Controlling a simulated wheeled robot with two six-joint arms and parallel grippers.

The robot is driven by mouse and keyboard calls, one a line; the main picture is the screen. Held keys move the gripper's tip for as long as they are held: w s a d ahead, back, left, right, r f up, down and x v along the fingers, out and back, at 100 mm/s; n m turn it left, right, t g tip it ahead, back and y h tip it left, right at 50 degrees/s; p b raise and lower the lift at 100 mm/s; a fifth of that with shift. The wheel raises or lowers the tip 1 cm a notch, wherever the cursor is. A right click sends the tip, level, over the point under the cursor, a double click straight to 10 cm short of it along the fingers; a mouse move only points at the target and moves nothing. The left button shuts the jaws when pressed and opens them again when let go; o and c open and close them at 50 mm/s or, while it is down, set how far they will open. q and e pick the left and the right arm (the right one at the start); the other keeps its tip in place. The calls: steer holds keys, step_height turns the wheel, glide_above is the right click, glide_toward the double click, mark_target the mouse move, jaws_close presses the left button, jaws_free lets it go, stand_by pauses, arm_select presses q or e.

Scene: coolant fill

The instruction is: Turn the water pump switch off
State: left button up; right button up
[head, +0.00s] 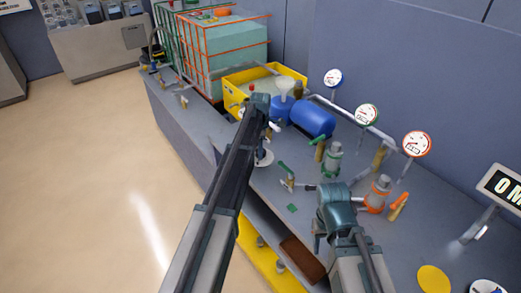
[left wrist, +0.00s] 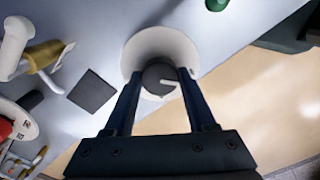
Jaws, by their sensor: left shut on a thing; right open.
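The pump switch is a dark round knob (left wrist: 159,76) with a white pointer line, set on a white round plate (left wrist: 150,44). In the left wrist view the pointer lies nearly sideways, toward the right finger. The plate also shows in the head view (head: 264,159) on the grey bench, partly behind my left arm. My left gripper (left wrist: 160,80) has a finger on each side of the knob and is shut on it. My right gripper (head: 319,234) is open and empty over the bench, right of the switch; its fingers are mostly hidden.
A blue tank (head: 312,118), a yellow tub (head: 250,82) and a caged liquid tank (head: 225,50) stand farther back. Gauges (head: 367,115), a green valve (head: 333,158) and an orange valve (head: 376,194) stand right of the switch. The floor at left is clear.

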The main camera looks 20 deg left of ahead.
arm_select(q)
steer(key=shift+n, duration=0.4)
steer(key=o, duration=1.4)
steer(key=shift+c, duration=0.2)
step_height(320, 180, up, 14)
steer(key=p, duration=1.3)
steer(key=shift+p, duration=0.4)
steer(key=shift+f, duration=0.15)
